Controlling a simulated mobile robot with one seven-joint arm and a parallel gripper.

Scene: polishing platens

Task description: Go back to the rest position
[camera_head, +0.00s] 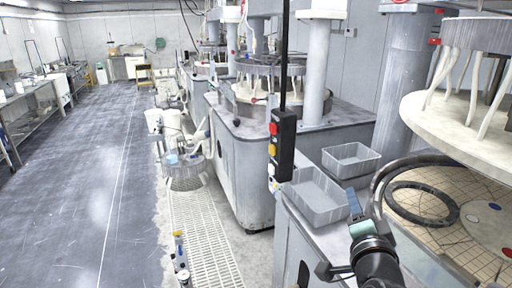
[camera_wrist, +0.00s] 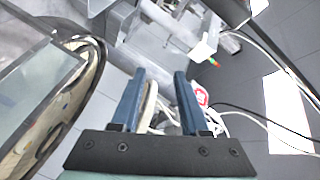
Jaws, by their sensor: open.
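My gripper (camera_wrist: 155,95) shows in the wrist view with two blue fingers standing apart, nothing held between them. In the head view my gripper (camera_head: 354,204) is at the lower right, its blue fingers pointing up. It is beside the near polishing machine, just right of a grey bin (camera_head: 316,200) and left of a dark ring (camera_head: 422,203) on the tiled platen (camera_head: 450,240). From this view I cannot tell its exact gap to the bin.
A second grey bin (camera_head: 350,158) sits behind the first. A hanging control box (camera_head: 281,146) with coloured buttons is left of the bins. A round upper plate (camera_head: 455,130) overhangs the platen. The dark floor (camera_head: 85,190) at left is clear. Bottles (camera_head: 180,260) stand near the grating (camera_head: 205,230).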

